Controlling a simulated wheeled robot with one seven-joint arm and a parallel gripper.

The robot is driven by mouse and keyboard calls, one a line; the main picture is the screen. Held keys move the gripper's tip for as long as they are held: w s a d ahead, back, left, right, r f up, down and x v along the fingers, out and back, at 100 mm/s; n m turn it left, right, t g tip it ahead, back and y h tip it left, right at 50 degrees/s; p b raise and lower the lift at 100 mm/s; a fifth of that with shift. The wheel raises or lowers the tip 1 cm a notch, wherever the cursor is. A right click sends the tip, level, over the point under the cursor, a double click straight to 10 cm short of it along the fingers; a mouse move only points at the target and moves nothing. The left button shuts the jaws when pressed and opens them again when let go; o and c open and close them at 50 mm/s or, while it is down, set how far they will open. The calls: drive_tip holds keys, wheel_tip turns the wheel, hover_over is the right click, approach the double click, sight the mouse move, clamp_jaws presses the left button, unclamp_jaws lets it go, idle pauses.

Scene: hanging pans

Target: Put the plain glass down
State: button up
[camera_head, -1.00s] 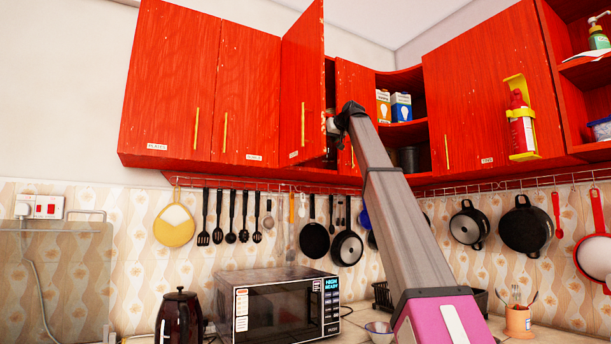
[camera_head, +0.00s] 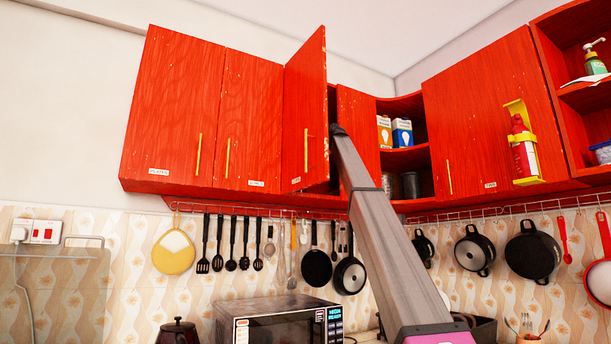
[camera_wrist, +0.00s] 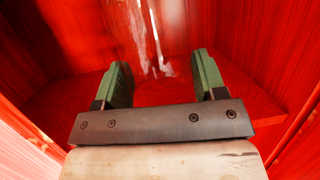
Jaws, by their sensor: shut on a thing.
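In the wrist view, my gripper (camera_wrist: 160,72) is inside a red cupboard with its green fingers apart. It is shut on the plain glass (camera_wrist: 152,38), which is clear and shows mainly as white streaks between and beyond the fingertips. The glass's outline is hard to make out, and I cannot tell whether its base touches the red shelf (camera_wrist: 165,92). In the head view, my arm reaches up into the cupboard behind its open red door (camera_head: 305,110). The gripper and the glass are hidden there.
The open door stands close on the left of my arm. Right of the arm, an open corner shelf holds small boxes (camera_head: 402,133) and metal containers (camera_head: 411,185). Pans and utensils hang from a rail below. A microwave (camera_head: 280,322) stands underneath.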

drive_tip(key=w+a, duration=0.3)
drive_tip(key=w, duration=0.2)
wheel_tip(320, 180, down, 7)
drive_tip(key=shift+s+a, duration=0.2)
drive_tip(key=shift+s, duration=0.15)
drive_tip(key=shift+f, duration=0.1)
drive_tip(key=o, duration=1.3)
drive_tip(key=v, duration=1.2)
